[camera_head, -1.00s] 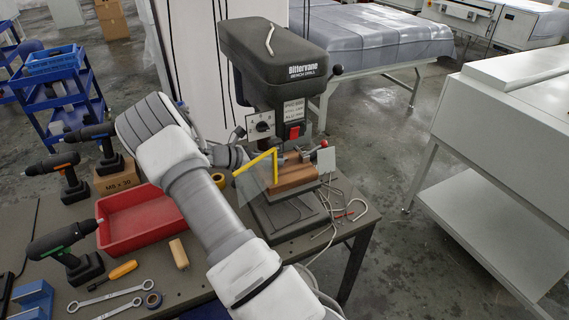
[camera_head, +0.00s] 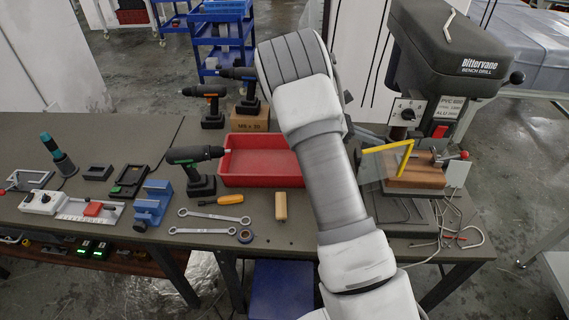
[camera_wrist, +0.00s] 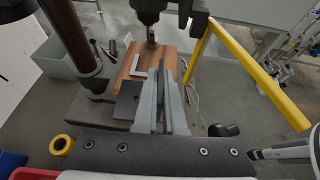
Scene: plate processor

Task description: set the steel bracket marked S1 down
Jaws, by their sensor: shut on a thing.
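My gripper (camera_wrist: 162,100) is at the bench drill in the wrist view, its two grey fingers close together. It is shut on a thin piece seen edge-on between them, which I take for the steel bracket (camera_wrist: 162,88); no S1 mark can be read. A flat dark grey plate (camera_wrist: 127,106) shows just left of the fingers; I cannot tell if it is part of the bracket. The fingers point at the wooden block (camera_wrist: 172,64) under the drill, with a pale L-shaped piece (camera_wrist: 137,68) on it. In the head view my arm hides the gripper.
The bench drill (camera_head: 450,50) stands at the bench's right end. Its yellow guard frame (camera_head: 403,157) is close to the right of my fingers in the wrist view (camera_wrist: 232,62); its column (camera_wrist: 75,45) is left. A red tray (camera_head: 262,180), power drills and wrenches lie left.

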